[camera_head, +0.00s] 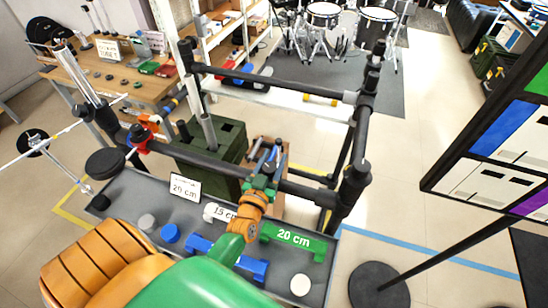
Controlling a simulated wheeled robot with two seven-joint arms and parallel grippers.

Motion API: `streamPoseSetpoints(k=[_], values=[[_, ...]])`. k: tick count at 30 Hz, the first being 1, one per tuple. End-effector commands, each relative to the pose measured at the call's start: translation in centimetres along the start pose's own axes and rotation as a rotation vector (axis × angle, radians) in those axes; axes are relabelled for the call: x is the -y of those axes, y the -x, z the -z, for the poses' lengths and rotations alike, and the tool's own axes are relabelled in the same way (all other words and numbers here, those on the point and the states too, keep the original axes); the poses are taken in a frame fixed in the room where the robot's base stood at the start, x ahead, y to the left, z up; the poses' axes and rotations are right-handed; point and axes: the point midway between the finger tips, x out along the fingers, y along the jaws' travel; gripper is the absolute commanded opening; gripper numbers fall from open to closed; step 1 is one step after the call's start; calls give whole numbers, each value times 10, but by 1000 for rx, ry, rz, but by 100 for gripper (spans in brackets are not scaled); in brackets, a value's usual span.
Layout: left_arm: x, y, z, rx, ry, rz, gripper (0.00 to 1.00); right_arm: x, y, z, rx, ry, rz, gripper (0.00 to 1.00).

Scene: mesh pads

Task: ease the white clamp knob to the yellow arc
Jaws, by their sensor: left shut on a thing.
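My left gripper (266,172) reaches in on a green and orange arm from the bottom left and is at the front black rack bar (215,160). It is shut on a small part at this bar, by its place the white clamp knob. The fingers and wrist cover that part, so its turn angle cannot be read. I cannot make out a yellow arc there. My right gripper is not in view.
A red clamp (138,138) is on the bar's left. A green crate (222,135) stands behind.

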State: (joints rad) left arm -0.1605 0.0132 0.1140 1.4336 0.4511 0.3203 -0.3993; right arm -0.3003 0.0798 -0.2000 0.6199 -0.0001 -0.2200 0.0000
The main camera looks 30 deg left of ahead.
Motion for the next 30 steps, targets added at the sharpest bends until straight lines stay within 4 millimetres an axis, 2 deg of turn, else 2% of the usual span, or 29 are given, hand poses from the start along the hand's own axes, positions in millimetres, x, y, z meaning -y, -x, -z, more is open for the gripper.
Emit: streamPoseSetpoints(k=[6,7,10,20,27,30], values=[[0,0,0,-2,0,0,0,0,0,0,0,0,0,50],[0,0,0,-2,0,0,54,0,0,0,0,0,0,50],[0,0,0,-2,0,0,81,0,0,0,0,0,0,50],[0,4,-1,0,0,-1,81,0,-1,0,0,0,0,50],[0,54,-2,2,-1,-1,81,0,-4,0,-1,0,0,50],[0,66,-2,0,0,0,81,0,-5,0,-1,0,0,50]])
